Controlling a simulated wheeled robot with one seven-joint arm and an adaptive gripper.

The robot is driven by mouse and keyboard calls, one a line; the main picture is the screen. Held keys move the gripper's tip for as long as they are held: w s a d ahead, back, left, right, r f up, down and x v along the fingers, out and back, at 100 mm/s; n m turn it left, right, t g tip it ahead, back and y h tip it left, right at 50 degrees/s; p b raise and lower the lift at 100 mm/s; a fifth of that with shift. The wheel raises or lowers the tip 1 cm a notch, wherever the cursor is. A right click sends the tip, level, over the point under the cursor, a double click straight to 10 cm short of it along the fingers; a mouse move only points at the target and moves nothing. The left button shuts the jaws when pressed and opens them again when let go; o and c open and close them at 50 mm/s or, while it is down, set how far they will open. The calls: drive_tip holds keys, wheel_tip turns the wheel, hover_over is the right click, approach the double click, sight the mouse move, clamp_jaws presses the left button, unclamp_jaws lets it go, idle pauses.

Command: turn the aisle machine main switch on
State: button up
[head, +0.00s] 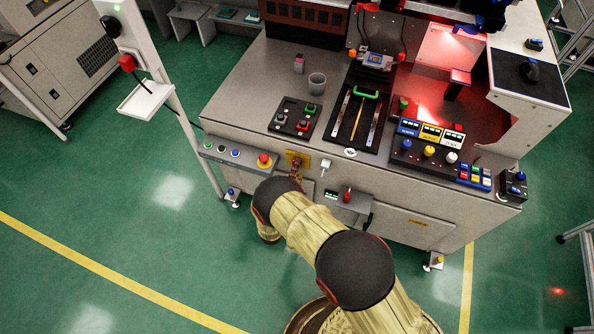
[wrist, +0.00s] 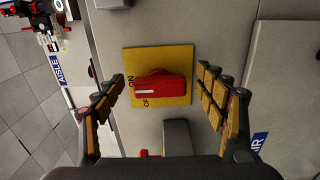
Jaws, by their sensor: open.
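The main switch is a red handle (wrist: 160,87) on a square yellow plate (wrist: 182,55) in the wrist view. The handle lies crosswise in that picture, with a white mark at its left end. ON and OFF are printed along the plate's left side; I cannot tell which one the mark points to. In the head view the yellow plate (head: 290,154) is on the front of the machine, partly hidden by my arm. My gripper (wrist: 162,76) is open, one finger on either side of the plate in the picture, with nothing between the fingers touching the handle that I can see.
A grey box (wrist: 178,138) sits below the plate in the wrist view. In the head view a button panel with a red emergency knob (head: 264,160) is left of the plate.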

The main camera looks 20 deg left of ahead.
drive_tip(key=s+a, duration=0.1)
drive_tip(key=s, duration=1.1)
idle(0.5)
